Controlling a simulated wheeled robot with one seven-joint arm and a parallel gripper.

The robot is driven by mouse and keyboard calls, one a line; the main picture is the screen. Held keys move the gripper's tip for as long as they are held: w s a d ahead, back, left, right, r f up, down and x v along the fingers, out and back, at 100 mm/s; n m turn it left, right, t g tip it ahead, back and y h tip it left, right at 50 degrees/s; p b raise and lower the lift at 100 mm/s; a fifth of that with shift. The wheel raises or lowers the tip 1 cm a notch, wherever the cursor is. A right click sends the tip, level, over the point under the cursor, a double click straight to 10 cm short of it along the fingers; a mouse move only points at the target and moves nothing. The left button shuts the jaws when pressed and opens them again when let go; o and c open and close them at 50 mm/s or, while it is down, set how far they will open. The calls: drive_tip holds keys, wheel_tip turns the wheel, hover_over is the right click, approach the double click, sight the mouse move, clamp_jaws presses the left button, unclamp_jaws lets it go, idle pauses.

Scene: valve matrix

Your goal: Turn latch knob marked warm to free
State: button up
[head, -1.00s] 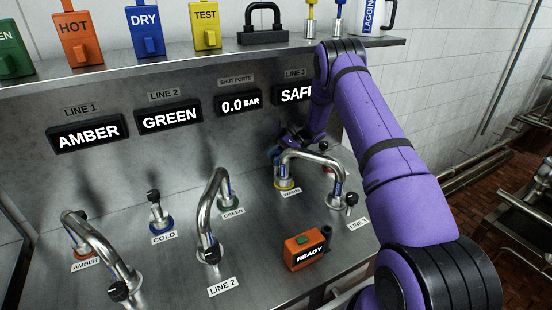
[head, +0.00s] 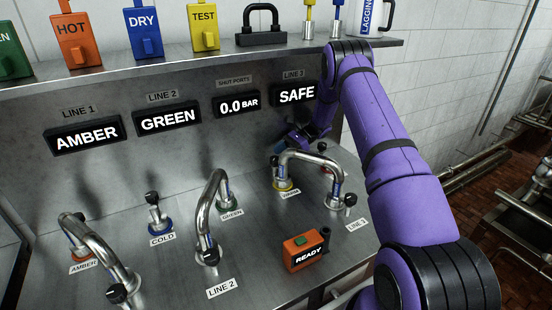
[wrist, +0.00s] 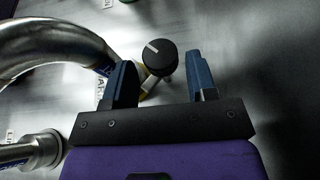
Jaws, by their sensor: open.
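The warm latch knob (head: 275,160) is black, beside the near-left foot of the line 3 pipe (head: 310,156), above a yellow collar (head: 284,186). Its label (head: 290,193) is small and hard to read. In the wrist view the round black knob (wrist: 160,58) has a short white mark on its top, toward the upper left. My gripper (wrist: 158,63) is open, with one blue finger on each side of the knob, apart from it. In the head view my gripper (head: 295,140) is partly hidden behind the pipe and arm, just behind the knob.
The curved pipe (wrist: 60,38) lies close to the left finger in the wrist view. An orange READY box (head: 305,250) stands in front on the steel bench. The line 3 sign (head: 297,94) reads SAFE. Line 2 pipe (head: 211,200) stands to the left.

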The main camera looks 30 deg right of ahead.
sight(277, 163)
drive_tip(key=v, duration=0.7)
drive_tip(key=a+f+m+t, duration=0.1)
drive_tip(key=a, duration=0.2)
drive_tip(key=a+f+m+t, duration=0.1)
drive_tip(key=a+t, duration=0.1)
drive_tip(key=a, duration=0.1)
drive_tip(key=a+f+m+t, duration=0.1)
drive_tip(key=a, duration=0.1)
drive_tip(key=shift+s+a+f+m+h, duration=0.2)
drive_tip(key=shift+a+f+m+h, duration=0.1)
drive_tip(key=shift+a+f+m, duration=0.1)
idle(0.4)
